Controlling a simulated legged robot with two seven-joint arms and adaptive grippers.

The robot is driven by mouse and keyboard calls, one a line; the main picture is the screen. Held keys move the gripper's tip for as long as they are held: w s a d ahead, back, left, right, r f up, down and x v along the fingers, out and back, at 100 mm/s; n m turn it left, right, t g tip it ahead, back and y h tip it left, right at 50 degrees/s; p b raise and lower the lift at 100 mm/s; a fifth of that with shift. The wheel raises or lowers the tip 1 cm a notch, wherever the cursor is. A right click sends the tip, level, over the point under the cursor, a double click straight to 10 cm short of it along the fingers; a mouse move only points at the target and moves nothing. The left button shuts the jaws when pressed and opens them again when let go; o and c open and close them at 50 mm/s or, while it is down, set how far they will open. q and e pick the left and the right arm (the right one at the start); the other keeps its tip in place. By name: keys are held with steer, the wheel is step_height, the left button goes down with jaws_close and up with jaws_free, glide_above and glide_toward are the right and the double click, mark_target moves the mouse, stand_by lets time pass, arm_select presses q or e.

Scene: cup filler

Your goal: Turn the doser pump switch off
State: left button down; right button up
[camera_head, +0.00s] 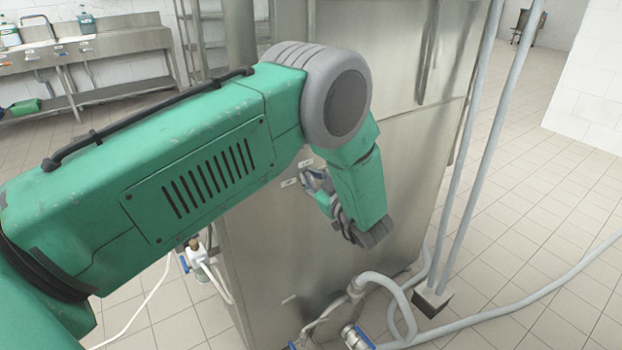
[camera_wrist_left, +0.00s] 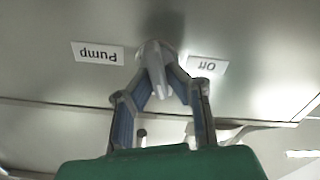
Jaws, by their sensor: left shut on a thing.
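The doser pump switch (camera_wrist_left: 150,60) is a grey knob on the steel panel, seen in the left wrist view between an upside-down "Pump" label (camera_wrist_left: 98,53) and an upside-down "Off" label (camera_wrist_left: 207,68). My left gripper (camera_head: 314,182) is at the cabinet face. In the left wrist view its fingers (camera_wrist_left: 160,82) are closed around the knob, with the tips near the panel. In the head view the knob is hidden by the gripper, and only small white labels (camera_head: 290,183) show beside it. My right gripper is not in view.
The steel cabinet (camera_head: 400,165) stands in front of me. Below are a pipe with a blue-handled valve (camera_head: 357,338) and a grey hose (camera_head: 500,322) along the tiled floor. Vertical pipes (camera_head: 483,130) rise at the right. A sink bench (camera_head: 90,50) is at the back left.

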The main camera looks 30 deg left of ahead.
arm_select(q)
steer(key=n, duration=0.2)
steer(key=n+b, duration=0.1)
steer(key=shift+s+f+n, duration=0.15)
steer(key=shift+f+n, duration=0.15)
steer(key=shift+n, duration=0.1)
steer(key=n, duration=0.1)
steer(key=n+b, duration=0.1)
steer(key=n, duration=0.1)
steer(key=shift+s+f+n, duration=0.15)
steer(key=shift+n, duration=0.15)
steer(key=n+b, duration=0.1)
steer(key=n, duration=0.3)
steer(key=n+b, duration=0.1)
steer(key=n, duration=0.1)
steer(key=shift+s+f+b, duration=0.1)
steer(key=shift+f+b, duration=0.25)
steer(key=shift+f, duration=0.05)
steer(key=shift+n, duration=0.4)
steer(key=c, duration=1.6)
jaws_free()
steer(key=shift+f, duration=0.1)
steer(key=shift+r, duration=0.25)
steer(key=shift+s+d, duration=0.1)
steer(key=shift+d, duration=0.2)
steer(key=v, duration=1.1)
steer(key=shift+d+f, duration=0.2)
